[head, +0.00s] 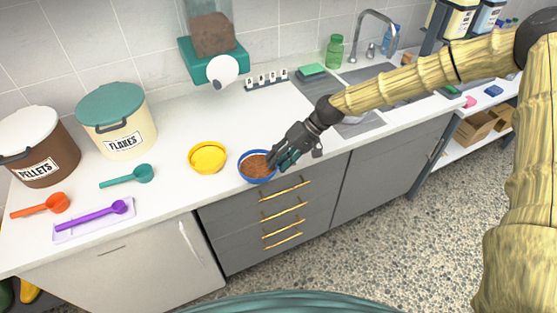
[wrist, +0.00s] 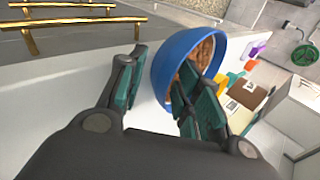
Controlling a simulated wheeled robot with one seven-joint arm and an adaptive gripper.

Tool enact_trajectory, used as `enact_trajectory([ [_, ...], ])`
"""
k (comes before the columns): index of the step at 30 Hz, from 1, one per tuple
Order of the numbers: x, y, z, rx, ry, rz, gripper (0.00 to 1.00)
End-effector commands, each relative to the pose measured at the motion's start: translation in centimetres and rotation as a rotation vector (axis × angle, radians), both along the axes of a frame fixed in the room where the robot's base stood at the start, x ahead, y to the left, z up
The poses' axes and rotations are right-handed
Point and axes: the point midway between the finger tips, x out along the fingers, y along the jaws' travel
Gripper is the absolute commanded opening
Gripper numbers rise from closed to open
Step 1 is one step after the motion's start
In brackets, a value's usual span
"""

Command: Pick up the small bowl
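A small blue bowl (head: 257,178) filled with brown kibble stands on the white counter near its front edge. It also shows in the wrist view (wrist: 161,70), tilted by the camera angle. My gripper (head: 279,160) is at the bowl's right side in the head view. In the wrist view my gripper (wrist: 160,65) has its fingers apart, one outside the bowl and one over or inside its rim, with the bowl's wall between them. A gap shows between the outer finger and the wall. Part of the kibble is hidden by the inner finger.
A yellow bowl (head: 207,158) stands just left of the blue bowl. A teal scoop (head: 128,176), an orange scoop (head: 42,206), a purple scoop (head: 95,218), a flakes bin (head: 118,125) and a pellets bin (head: 38,150) are further left. A dispenser (head: 213,55) stands behind.

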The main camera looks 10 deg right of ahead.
Motion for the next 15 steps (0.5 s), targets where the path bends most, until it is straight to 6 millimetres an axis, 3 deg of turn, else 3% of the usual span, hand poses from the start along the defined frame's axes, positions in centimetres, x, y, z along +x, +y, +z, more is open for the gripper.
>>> enact_trajectory([
  [15,0.6,-5.1,5.6,0.0,-0.004,-0.002,0.34],
])
